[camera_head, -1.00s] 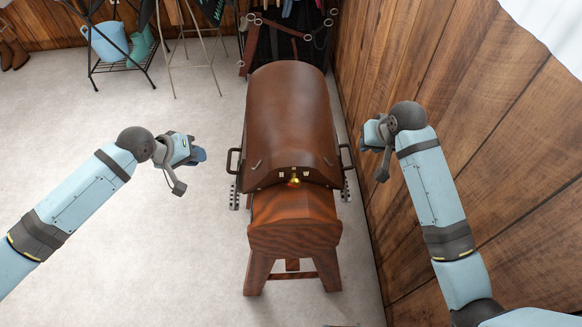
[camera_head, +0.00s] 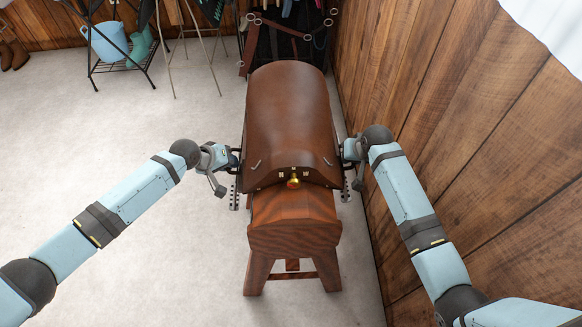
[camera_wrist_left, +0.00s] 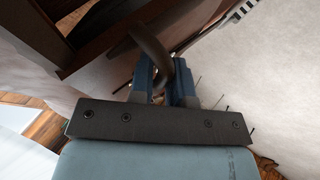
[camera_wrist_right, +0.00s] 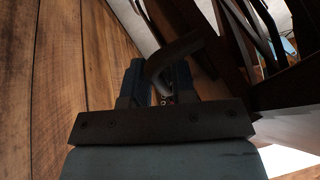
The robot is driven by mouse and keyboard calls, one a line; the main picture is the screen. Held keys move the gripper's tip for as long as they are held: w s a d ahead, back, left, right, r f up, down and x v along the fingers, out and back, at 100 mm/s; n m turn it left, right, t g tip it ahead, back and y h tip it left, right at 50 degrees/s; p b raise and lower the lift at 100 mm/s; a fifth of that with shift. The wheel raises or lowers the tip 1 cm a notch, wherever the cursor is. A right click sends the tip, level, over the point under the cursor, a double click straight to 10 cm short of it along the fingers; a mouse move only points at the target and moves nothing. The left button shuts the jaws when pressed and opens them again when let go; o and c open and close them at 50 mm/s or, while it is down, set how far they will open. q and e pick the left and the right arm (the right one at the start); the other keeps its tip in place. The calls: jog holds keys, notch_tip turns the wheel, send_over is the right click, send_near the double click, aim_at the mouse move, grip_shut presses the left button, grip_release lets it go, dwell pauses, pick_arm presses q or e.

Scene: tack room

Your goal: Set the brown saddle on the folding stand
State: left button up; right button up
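The brown saddle (camera_head: 288,110) sits over a wooden stand (camera_head: 293,235) in the middle of the head view, with a dark handle on each side. My left gripper (camera_head: 232,160) is at its left handle; the left wrist view shows that curved handle (camera_wrist_left: 150,42) between two parted blue fingers. My right gripper (camera_head: 347,152) is at the right handle; the right wrist view shows that handle (camera_wrist_right: 180,52) between parted fingers. I see no clear clamping on either handle. A thin-legged stand (camera_head: 172,72), apparently the folding stand, is at the back left, its top cut off.
A plank wall (camera_head: 450,110) runs close along the right side, near my right arm. Tack hangs at the back. Floor on the left is clear.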

pick_arm(q)
grip_shut()
pick_arm(e)
grip_shut()
dwell(1.1)
pick_arm(q)
jog(key=shift+w+r, duration=0.15)
jog(key=shift+r, duration=0.1)
pick_arm(e)
jog(key=shift+w+r, duration=0.15)
jog(key=shift+r, duration=0.1)
